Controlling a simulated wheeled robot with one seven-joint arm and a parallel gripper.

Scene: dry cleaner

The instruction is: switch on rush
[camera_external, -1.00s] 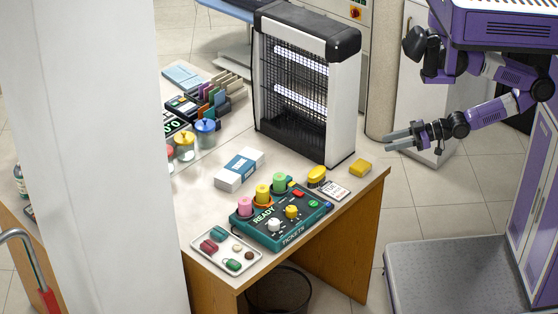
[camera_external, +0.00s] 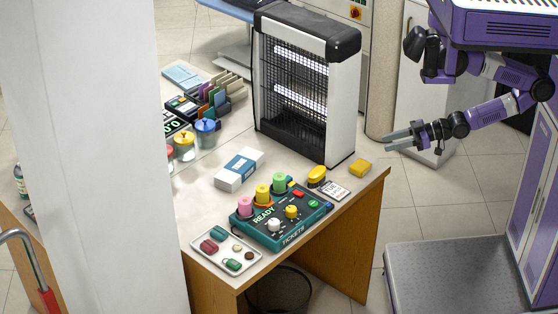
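A teal control box (camera_external: 262,232) marked READY and TICKETS sits near the front of the wooden counter. It carries a pink, a yellow and a green ticket roll along its back. On its face are a white knob (camera_external: 274,224), a yellow knob (camera_external: 291,211), a red button (camera_external: 298,193) and a green button (camera_external: 313,203). No label reading "rush" is legible at this size, and the state of any switch cannot be told. My gripper (camera_external: 388,142) is open and empty, its fingers apart and pointing left. It is in the air, right of the counter and well clear of the box.
A white tray (camera_external: 208,258) with small items lies left of the box. A tall insect-killer lamp (camera_external: 340,105) stands behind. A yellow sponge (camera_external: 360,168), a card (camera_external: 334,190) and a small white box (camera_external: 239,170) are nearby. A white pillar (camera_external: 95,150) blocks the left.

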